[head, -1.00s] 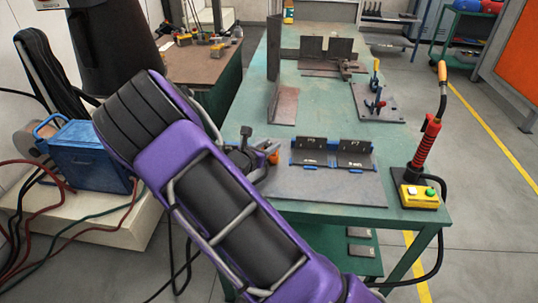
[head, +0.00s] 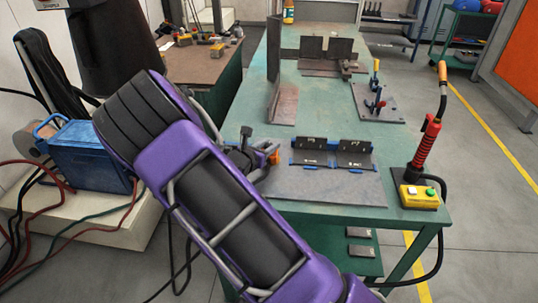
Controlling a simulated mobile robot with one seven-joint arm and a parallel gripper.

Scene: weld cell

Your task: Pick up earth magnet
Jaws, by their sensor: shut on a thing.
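My gripper (head: 262,159) is at the near left of the green table, partly hidden behind my purple arm.
A blue fixture (head: 331,166) with two dark plates stands on the grey plate, right of my gripper. A red torch (head: 428,143) stands by a yellow button box (head: 419,197) at the right. Upright steel plates (head: 283,104) stand farther back. The table between is partly clear.

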